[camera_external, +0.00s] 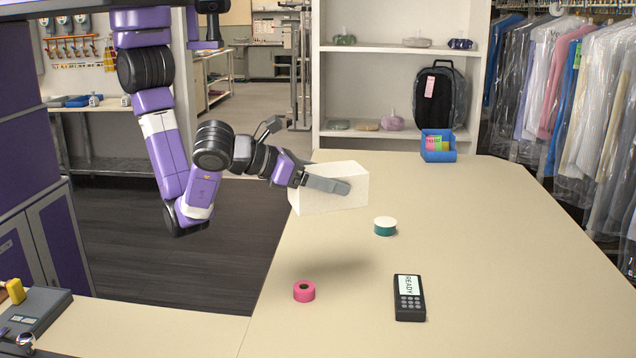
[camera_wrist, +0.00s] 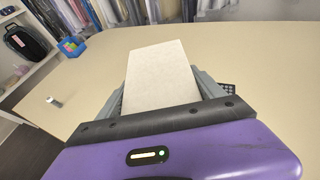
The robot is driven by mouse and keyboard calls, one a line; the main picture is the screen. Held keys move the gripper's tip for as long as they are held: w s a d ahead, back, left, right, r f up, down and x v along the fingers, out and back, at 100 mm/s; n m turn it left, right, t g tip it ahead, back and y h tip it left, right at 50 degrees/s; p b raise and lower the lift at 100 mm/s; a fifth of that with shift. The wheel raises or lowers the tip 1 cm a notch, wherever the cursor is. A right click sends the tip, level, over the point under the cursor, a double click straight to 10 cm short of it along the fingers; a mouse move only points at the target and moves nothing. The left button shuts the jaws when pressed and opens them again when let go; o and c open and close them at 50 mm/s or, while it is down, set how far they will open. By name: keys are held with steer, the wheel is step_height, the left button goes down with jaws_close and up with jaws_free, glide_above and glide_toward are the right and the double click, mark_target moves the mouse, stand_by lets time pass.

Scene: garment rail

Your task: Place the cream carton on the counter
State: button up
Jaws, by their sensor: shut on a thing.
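The cream carton (camera_external: 312,200) is a pale box held level in my gripper (camera_external: 328,186) in the external view. One finger shows along the carton's near side; the other is hidden behind it. The carton is above the left edge of the counter (camera_external: 470,230), with a soft shadow on the surface below and to the right. In the wrist view the carton (camera_wrist: 161,75) stands out between the two grey fingers of my gripper (camera_wrist: 160,95), with the counter (camera_wrist: 260,60) behind it.
A blue bin (camera_external: 438,146) stands at the far end. The counter's right part is clear.

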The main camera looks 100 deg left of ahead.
steer(key=s+d+r+m+g+h+p, duration=0.1)
steer(key=s+d+m+h, duration=0.65)
steer(key=s+d, duration=0.7)
steer(key=s+d+r+m+g+h+p, duration=0.1)
steer(key=s+d+m+g+h, duration=0.1)
steer(key=s+d+m+h, duration=0.9)
steer(key=d+f+n+y, duration=0.1)
steer(key=f, duration=0.5)
steer(key=s+d+f+n+y+b, duration=0.1)
steer(key=d+f+n, duration=0.1)
steer(key=f, duration=0.5)
steer(key=s+d+f+n+y, duration=0.1)
steer(key=f, duration=0.6)
steer(key=shift+s+d+f+n, duration=0.1)
steer(key=shift+d+n, duration=0.15)
steer(key=shift+d, duration=0.15)
steer(key=shift+f, duration=0.1)
steer(key=o, duration=1.6)
steer(key=shift+s+a+b, duration=0.1)
steer(key=shift+b, duration=0.2)
steer(key=v, duration=1.1)
steer(key=shift+s+r, duration=0.3)
